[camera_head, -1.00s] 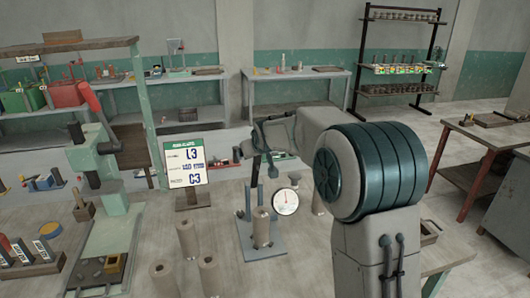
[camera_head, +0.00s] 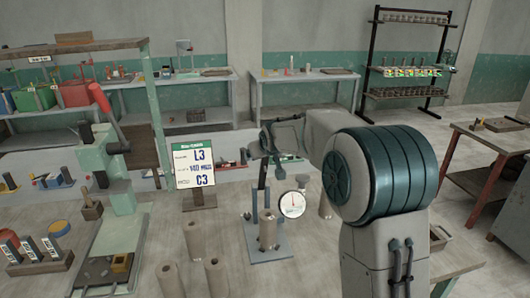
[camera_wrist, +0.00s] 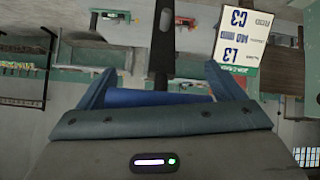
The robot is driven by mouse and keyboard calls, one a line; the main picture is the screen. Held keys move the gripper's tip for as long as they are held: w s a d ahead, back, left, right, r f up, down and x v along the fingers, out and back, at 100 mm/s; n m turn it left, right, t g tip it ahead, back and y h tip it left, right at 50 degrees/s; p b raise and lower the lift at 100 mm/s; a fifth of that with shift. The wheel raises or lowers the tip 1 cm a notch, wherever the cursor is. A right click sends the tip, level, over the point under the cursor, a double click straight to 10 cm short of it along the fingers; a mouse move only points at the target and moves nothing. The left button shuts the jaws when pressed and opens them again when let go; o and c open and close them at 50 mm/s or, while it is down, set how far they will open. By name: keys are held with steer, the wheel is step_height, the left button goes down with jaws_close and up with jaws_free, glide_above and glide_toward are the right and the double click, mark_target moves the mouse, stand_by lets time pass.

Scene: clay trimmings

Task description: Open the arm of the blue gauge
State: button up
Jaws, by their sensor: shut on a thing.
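The gauge stands on a blue-grey base plate (camera_head: 266,248), with a blue upright (camera_head: 254,207) and a round white dial (camera_head: 293,204) with a red needle. A dark upright bar (camera_wrist: 163,45) shows beyond the fingers in the wrist view.
Several tan cylinders (camera_head: 215,277) stand in front of and left of the gauge, and one (camera_head: 325,205) is to its right. A sign (camera_head: 191,164) stands behind left. A green press (camera_head: 118,170) is at left. Benches line the back wall.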

steer(key=shift+f, duration=0.15)
steer(key=o, duration=1.1)
steer(key=shift+w, duration=0.1)
steer(key=shift+o, duration=0.2)
steer(key=shift+w+f, duration=0.1)
steer(key=b+v, duration=0.3)
steer(key=v, duration=1)
steer(key=shift+s+r, duration=0.3)
steer(key=s+d+f+m+g, duration=0.1)
steer(key=s+f, duration=0.4)
steer(key=s, duration=0.6)
steer(key=s+d+f+m+g+h, duration=0.1)
steer(key=s+d+f+m+g, duration=0.1)
steer(key=s+d+f, duration=0.4)
steer(key=s+d+f+m+g, duration=0.1)
steer(key=s+d+f+g, duration=0.2)
steer(key=s, duration=1.2)
step_height(320, 180, down, 3)
steer(key=shift+s+d+r+g+h, duration=0.25)
steer(key=shift+s+d+g+h, duration=0.05)
steer(key=shift+s+h, duration=0.1)
